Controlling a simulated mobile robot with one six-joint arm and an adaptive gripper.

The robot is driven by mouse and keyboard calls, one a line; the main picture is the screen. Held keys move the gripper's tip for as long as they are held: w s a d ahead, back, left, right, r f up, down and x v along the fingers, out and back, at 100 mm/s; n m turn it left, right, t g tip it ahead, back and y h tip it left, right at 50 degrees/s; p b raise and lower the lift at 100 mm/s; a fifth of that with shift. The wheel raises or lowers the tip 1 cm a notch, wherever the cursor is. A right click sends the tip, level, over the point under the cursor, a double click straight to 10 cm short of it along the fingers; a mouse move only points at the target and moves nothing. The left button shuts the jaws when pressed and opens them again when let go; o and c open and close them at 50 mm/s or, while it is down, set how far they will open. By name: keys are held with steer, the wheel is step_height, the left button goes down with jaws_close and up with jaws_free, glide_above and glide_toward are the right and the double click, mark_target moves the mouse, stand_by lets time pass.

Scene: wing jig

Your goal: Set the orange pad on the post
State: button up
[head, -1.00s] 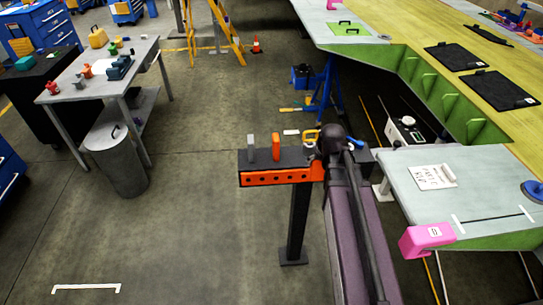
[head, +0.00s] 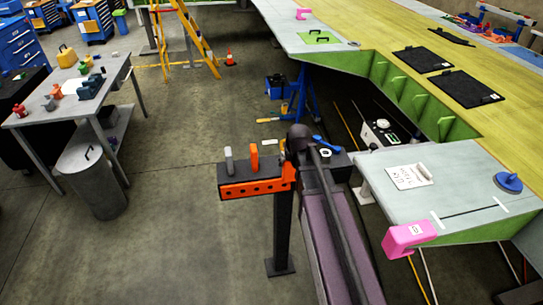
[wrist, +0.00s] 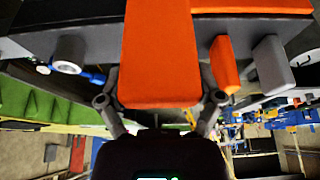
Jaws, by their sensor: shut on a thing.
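My gripper (wrist: 160,101) is shut on a broad orange pad (wrist: 160,55), with one finger at each side of it in the wrist view. In the head view my arm covers most of the gripper and the held pad. A second, thinner orange pad (head: 254,156) stands upright on the dark rack (head: 237,178) with the orange front; it also shows in the wrist view (wrist: 224,64). The rack rests on a black upright post (head: 283,235). The held pad is at the rack's right end; I cannot tell whether it touches the rack.
A grey pad (head: 228,160) stands left of the thin orange one. The green wing jig (head: 480,232) with a pink block (head: 408,238) at its corner is on the right. A grey table (head: 60,108) and a bin (head: 92,185) stand left. The floor between is clear.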

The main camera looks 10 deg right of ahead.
steer(key=w+a+f, duration=0.1)
steer(key=w+a, duration=0.2)
steer(key=w, duration=0.6)
steer(key=shift+w+a+b, duration=0.2)
steer(key=shift+w+b, duration=0.1)
steer(key=shift+b, duration=0.1)
steer(key=shift+a+b+x, duration=0.2)
steer(key=shift+b+x, duration=1.65)
steer(key=shift+x, duration=0.05)
steer(key=shift+s+f, duration=0.15)
steer(key=shift+f, duration=0.05)
steer(key=o, duration=0.9)
steer(key=shift+r, duration=0.1)
steer(key=p+v, duration=1.1)
steer(key=v, duration=0.1)
steer(key=shift+r, duration=0.1)
